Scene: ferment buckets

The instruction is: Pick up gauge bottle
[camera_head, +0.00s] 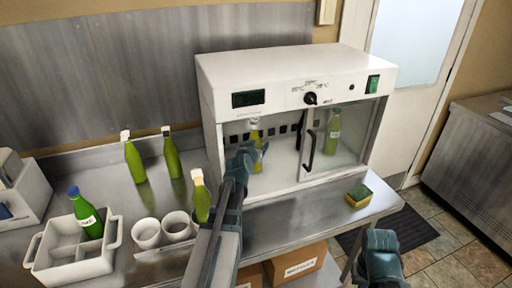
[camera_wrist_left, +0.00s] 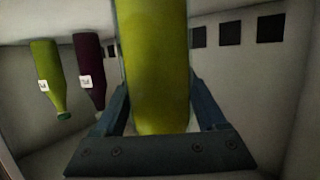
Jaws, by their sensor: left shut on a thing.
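My left gripper (camera_head: 254,156) reaches into the open left side of the white cabinet (camera_head: 290,70). It is shut on a yellow-green bottle (camera_head: 257,137) with a pale top. In the left wrist view this bottle (camera_wrist_left: 155,65) fills the space between the fingers (camera_wrist_left: 158,105). I see no gauge or label on it, so I cannot tell if it is the gauge bottle. Inside the cabinet are also a labelled green bottle (camera_head: 333,132) and a dark bottle (camera_wrist_left: 89,70). My right gripper (camera_head: 382,254) is low at the right, its fingers not clear.
A sliding glass door with a black handle (camera_head: 310,152) covers the cabinet's right side. Green bottles (camera_head: 134,162) (camera_head: 171,156) (camera_head: 201,200) and white cups (camera_head: 147,234) stand left. A white crate (camera_head: 72,262) holds a blue-capped bottle (camera_head: 88,215). A sponge (camera_head: 358,196) lies right.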

